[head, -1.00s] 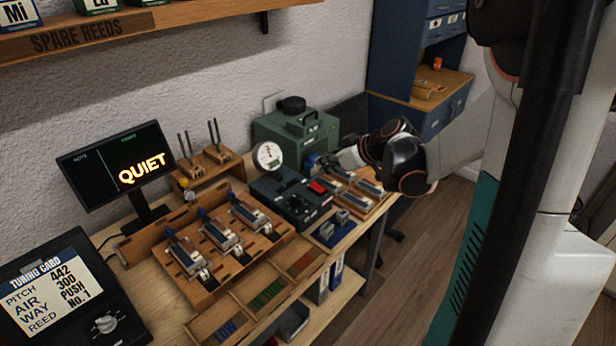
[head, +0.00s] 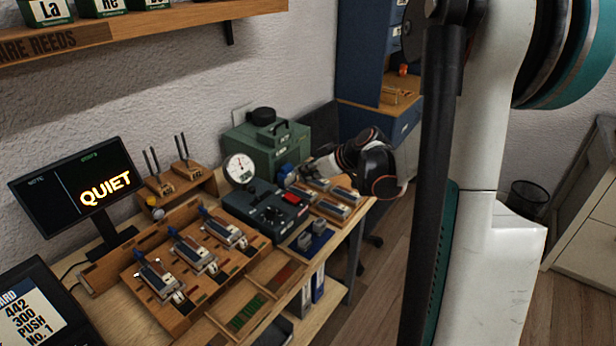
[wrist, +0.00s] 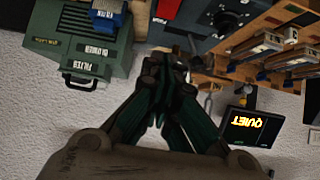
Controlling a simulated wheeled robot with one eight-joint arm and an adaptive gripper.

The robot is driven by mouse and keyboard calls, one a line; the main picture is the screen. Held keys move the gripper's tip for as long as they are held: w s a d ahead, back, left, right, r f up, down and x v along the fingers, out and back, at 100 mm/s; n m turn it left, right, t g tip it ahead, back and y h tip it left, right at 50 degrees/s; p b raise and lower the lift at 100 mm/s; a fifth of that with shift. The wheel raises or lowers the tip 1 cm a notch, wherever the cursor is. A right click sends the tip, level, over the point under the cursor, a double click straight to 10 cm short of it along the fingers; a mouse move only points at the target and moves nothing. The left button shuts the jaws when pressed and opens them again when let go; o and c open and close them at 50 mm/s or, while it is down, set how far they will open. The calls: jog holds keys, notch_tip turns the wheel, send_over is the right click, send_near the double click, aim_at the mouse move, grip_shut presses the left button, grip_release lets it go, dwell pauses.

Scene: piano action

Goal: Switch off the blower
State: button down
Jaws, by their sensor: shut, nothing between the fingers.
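The red piece shows at the top edge of the wrist view (wrist: 168,8). My gripper (wrist: 178,62) is shut and empty, beside the blower and short of the red piece in that picture. Its fingertips are hard to make out in the head view.
A screen reading QUIET (head: 75,186) stands at the left. Wooden racks with reed blocks (head: 196,254) and a divided tray (head: 270,284) fill the bench front. Two pronged wooden stands (head: 172,184) are near the wall. A shelf (head: 150,22) hangs above.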

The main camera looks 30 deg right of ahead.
jog(key=b, duration=0.2)
send_over(295, 200)
jog(key=w, duration=0.1)
jog(key=f, duration=0.4)
jog(key=shift+w+a+f, duration=0.1)
jog(key=shift+a+f, duration=0.1)
jog(key=shift+f, duration=0.15)
notch_tip(295, 200, down, 2)
jog(key=shift+f+b, duration=0.15)
jog(key=shift+b, duration=0.45)
jog(key=shift+f, duration=0.45)
jog(key=shift+w, duration=0.1)
jog(key=shift+w+a+f+g, duration=0.1)
jog(key=shift+w+f+g, duration=0.05)
jog(key=shift+f+g, duration=0.15)
jog(key=shift+s+d, duration=0.3)
jog(key=shift+s, duration=0.5)
